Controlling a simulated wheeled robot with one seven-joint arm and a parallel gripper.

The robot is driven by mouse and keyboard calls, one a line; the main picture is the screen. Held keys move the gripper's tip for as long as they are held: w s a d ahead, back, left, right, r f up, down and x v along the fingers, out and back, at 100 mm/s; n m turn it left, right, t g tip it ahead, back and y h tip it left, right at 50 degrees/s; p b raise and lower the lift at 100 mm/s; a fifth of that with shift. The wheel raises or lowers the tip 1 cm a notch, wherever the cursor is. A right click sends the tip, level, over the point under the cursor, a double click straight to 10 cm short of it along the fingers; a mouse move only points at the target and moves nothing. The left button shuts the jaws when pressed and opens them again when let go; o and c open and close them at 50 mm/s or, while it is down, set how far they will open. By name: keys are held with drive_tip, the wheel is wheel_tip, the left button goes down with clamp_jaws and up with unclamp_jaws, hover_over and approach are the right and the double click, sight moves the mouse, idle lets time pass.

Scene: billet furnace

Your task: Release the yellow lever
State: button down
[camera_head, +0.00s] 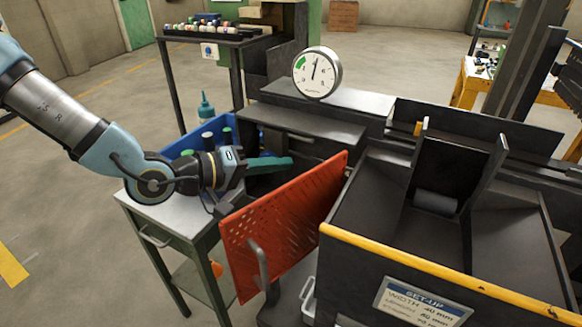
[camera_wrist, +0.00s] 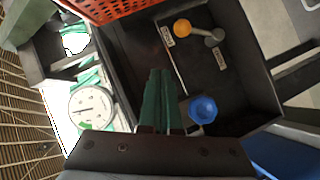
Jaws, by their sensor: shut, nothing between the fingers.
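The yellow lever shows in the wrist view as a yellow-orange ball knob (camera_wrist: 182,28) on a short grey arm. It lies in a dark recessed box between two small labels. A blue round knob (camera_wrist: 203,110) is in the same box, nearer my fingers. My gripper (camera_wrist: 160,75) has green fingers, shut together and empty, apart from both knobs. In the head view my gripper (camera_head: 288,162) points right, behind the open red perforated panel. I cannot make out the lever in the head view.
The red panel (camera_head: 285,220) stands open close in front of my gripper. A round dial gauge (camera_head: 317,72) is on the machine above. A blue bin (camera_head: 190,144) with bottles sits on the grey cart (camera_head: 170,214) at left. A yellow-edged black hopper (camera_head: 420,262) is at right.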

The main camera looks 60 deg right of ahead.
drive_tip(key=shift+s+r+v, duration=0.1)
drive_tip(key=shift+r+v, duration=0.05)
drive_tip(key=shift+v, duration=1)
drive_tip(key=shift+s+r+v, duration=0.15)
drive_tip(key=shift+r+v, duration=0.05)
drive_tip(key=shift+v, duration=0.95)
drive_tip(key=w+a+f+n+t+y, duration=0.2)
drive_tip(key=w+a+f+t+y, duration=0.25)
drive_tip(key=w+a, duration=0.6)
drive_tip(key=w+a+f+n+t+y, duration=0.1)
drive_tip(key=w+a+f+t+y, duration=0.2)
drive_tip(key=w+a+f+t, duration=0.75)
drive_tip(key=w+a+r+n+g+y, duration=0.2)
drive_tip(key=w+a+r, duration=0.25)
drive_tip(key=a, duration=0.25)
drive_tip(key=w+a+r+n+g+y, duration=0.25)
drive_tip(key=w+a+r, duration=0.2)
drive_tip(key=a, duration=0.25)
drive_tip(key=s+a+r+n, duration=0.1)
drive_tip(key=a+r, duration=0.1)
drive_tip(key=a, duration=0.3)
drive_tip(key=s+a+r+n+g, duration=0.1)
drive_tip(key=s+a+r, duration=0.1)
drive_tip(key=a, duration=0.3)
drive_tip(key=shift+s+a+y, duration=0.35)
drive_tip(key=shift+y, duration=0.05)
